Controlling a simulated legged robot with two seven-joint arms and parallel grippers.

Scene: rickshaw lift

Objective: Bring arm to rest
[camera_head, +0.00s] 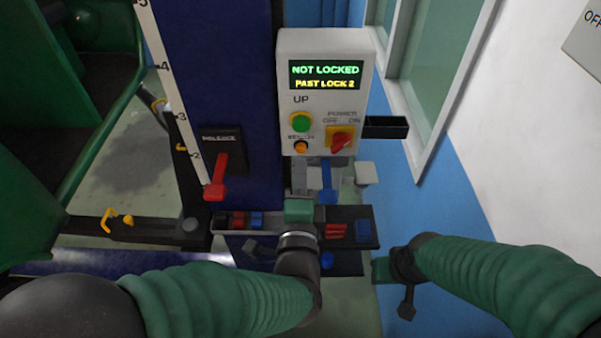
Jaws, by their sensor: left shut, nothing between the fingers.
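My left arm comes in from the lower left in a green sleeve. Its dark wrist is in front of the lift column, and its left gripper (299,211) is over the tool tray below the control box. The gripper is shut and empty; its fingertips are hard to make out. My right arm comes in from the right. Its right gripper (383,270) is low in front of the blue wall, apart from the tray, and its fingers cannot be made out. The control box (325,100) reads "NOT LOCKED, PAST LOCK 2", with a green UP button (301,121) and a red power switch (341,139).
A red release lever (218,178) sticks out of the blue lift column (215,65). The tool tray (362,213) carries red and blue items. A lift arm (140,231) extends left beneath a green vehicle (35,175). A door frame (405,95) stands behind at right.

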